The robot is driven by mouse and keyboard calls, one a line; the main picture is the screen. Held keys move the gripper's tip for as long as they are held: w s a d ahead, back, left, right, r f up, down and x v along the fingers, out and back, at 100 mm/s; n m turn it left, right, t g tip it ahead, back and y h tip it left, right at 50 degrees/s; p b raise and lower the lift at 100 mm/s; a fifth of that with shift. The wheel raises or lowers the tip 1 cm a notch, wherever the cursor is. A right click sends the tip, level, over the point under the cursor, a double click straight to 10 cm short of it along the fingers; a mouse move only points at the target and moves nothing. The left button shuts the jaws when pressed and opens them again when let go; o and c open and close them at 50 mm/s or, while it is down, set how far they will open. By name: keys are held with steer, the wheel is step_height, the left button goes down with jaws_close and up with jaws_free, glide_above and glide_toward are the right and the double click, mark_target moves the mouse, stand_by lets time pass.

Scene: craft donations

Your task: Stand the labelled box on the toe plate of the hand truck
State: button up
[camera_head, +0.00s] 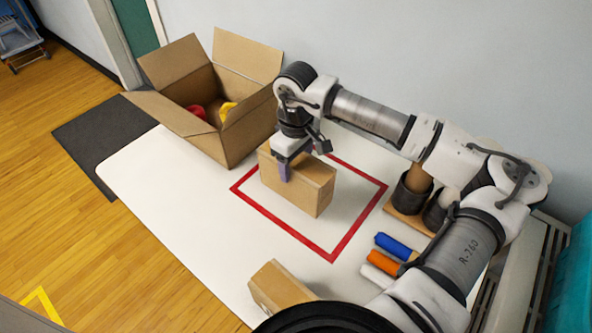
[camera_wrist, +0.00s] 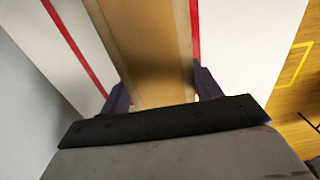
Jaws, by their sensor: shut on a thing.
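A brown cardboard box (camera_head: 298,183) stands inside a red outlined square (camera_head: 345,240) on the white table. My gripper (camera_head: 287,168) is over its left part, fingers pointing down and shut on it. In the wrist view the box (camera_wrist: 152,50) lies between the two dark fingers (camera_wrist: 162,92). No label shows on its visible faces. A second brown box (camera_head: 280,287) is at the table's near edge, partly hidden by my arm, with a small mark on its left face. A blue-grey wheeled thing (camera_head: 18,40), perhaps the hand truck, stands far left, cut off by the frame.
A large open carton (camera_head: 235,140) with red and yellow items stands close behind the held box. Blue, orange and white rolls (camera_head: 385,262) and dark cups (camera_head: 410,195) are at right. A dark mat (camera_head: 95,140) and open wooden floor (camera_head: 70,210) lie left.

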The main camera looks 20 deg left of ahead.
step_height(320, 180, down, 4)
steer(key=shift+f+p, duration=0.1)
steer(key=shift+p, duration=0.4)
steer(key=shift+f+b, duration=0.25)
steer(key=shift+b, duration=0.05)
steer(key=o, duration=1.6)
steer(key=shift+r, duration=0.1)
steer(key=shift+r, duration=0.1)
